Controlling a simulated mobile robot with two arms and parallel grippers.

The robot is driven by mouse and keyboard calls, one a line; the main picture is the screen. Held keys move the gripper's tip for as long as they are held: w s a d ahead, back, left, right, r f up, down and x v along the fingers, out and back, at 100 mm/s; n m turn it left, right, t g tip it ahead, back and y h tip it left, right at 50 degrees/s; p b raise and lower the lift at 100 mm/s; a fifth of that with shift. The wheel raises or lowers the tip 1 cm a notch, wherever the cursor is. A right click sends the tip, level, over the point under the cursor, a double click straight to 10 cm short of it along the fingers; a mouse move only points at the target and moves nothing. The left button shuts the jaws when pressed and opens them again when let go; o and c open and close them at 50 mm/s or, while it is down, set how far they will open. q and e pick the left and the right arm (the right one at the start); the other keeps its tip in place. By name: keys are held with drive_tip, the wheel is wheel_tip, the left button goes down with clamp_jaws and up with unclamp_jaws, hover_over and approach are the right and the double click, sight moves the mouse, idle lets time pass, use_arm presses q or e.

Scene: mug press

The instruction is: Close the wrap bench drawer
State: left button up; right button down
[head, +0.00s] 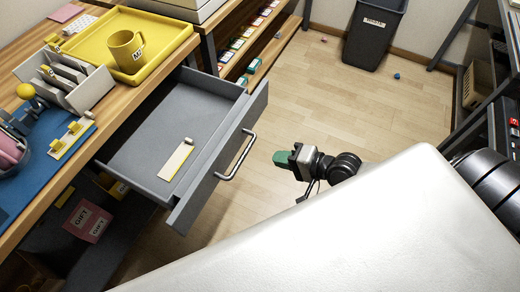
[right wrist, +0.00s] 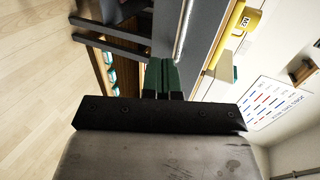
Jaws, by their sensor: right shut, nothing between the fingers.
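The wrap bench drawer (head: 187,112) is grey and stands pulled out from under the wooden bench top. Its front panel (head: 222,150) carries a metal bar handle (head: 237,157). A pale, yellow-edged card or box (head: 176,162) lies inside. My right gripper (head: 281,158) has green fingers and is shut and empty. It is in front of the drawer, a little to the right of the handle and apart from it in the head view. In the right wrist view the shut green fingers (right wrist: 161,74) point toward the grey drawer front, with the handle (right wrist: 184,30) close by. My left gripper is not in view.
On the bench (head: 22,229) stand a yellow tray (head: 75,43) with a yellow mug (head: 125,51), a grey sorter (head: 88,90) and a blue mat (head: 40,150). A shelf (head: 272,52) of small boxes is behind. A black bin (head: 373,35) stands at the back. The floor (head: 340,105) between is mostly clear.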

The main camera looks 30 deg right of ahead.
use_arm(q)
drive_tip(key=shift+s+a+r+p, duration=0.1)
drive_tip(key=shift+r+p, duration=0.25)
drive_tip(key=shift+p, duration=0.05)
use_arm(e)
drive_tip(key=w+a, duration=0.4)
drive_tip(key=w, duration=0.1)
approach(175, 123)
drive_tip(key=w+a+b, duration=0.1)
drive_tip(key=w+a, duration=0.1)
drive_tip(key=w+a+r+b, duration=0.1)
drive_tip(key=w+a+b, duration=0.1)
drive_tip(key=w, duration=0.1)
drive_tip(key=shift+a+r, duration=0.15)
drive_tip(key=shift+a, duration=0.05)
drive_tip(key=shift+w+a+b, duration=0.5)
drive_tip(key=shift+w+a, duration=0.2)
drive_tip(key=shift+w, duration=0.25)
drive_tip(key=shift+w+a+r, duration=0.1)
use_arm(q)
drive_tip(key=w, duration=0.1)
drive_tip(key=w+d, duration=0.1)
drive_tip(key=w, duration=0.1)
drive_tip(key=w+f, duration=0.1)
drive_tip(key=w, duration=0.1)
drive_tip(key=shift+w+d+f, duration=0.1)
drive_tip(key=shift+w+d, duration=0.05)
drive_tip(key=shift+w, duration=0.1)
use_arm(e)
drive_tip(key=shift+r, duration=0.2)
